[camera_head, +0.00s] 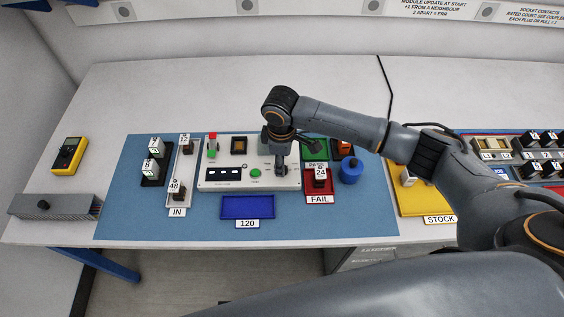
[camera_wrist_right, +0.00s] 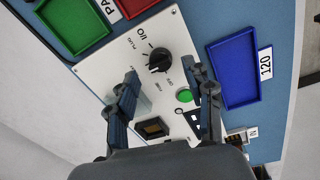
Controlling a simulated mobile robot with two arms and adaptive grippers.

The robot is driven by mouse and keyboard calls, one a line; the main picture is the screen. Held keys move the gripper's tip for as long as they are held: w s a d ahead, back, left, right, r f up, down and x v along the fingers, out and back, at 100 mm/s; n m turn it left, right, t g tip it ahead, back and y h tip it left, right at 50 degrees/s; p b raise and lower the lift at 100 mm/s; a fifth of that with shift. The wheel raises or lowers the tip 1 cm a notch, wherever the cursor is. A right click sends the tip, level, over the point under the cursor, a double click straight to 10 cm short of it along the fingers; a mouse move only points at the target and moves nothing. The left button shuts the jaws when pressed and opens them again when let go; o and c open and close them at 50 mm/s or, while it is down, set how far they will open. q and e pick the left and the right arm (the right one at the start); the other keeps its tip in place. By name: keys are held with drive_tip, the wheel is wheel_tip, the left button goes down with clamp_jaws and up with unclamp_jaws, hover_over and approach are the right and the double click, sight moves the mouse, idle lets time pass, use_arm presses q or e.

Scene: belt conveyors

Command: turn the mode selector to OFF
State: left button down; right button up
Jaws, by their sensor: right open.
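The mode selector is a black round knob (camera_wrist_right: 158,60) on the white control panel (camera_wrist_right: 110,72). Labels ring it, including I/O, PLUG and OFF; its exact pointing direction is hard to tell. In the head view my right gripper (camera_head: 281,160) hangs over the right part of the panel (camera_head: 213,168) and hides the knob. In the wrist view the right gripper (camera_wrist_right: 166,92) is open and empty. Its two fingers are spread to either side below the knob in the picture, apart from it. My left gripper is not in view.
A green button (camera_wrist_right: 184,96) sits beside the knob. The blue 120 tray (camera_head: 247,207), the red FAIL tray (camera_head: 319,186) and a blue cylinder (camera_head: 350,171) stand around the panel. The table behind the panel is clear.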

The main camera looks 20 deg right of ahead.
drive_tip(key=shift+f, duration=1.5)
drive_tip(key=shift+c, duration=0.2)
clamp_jaws()
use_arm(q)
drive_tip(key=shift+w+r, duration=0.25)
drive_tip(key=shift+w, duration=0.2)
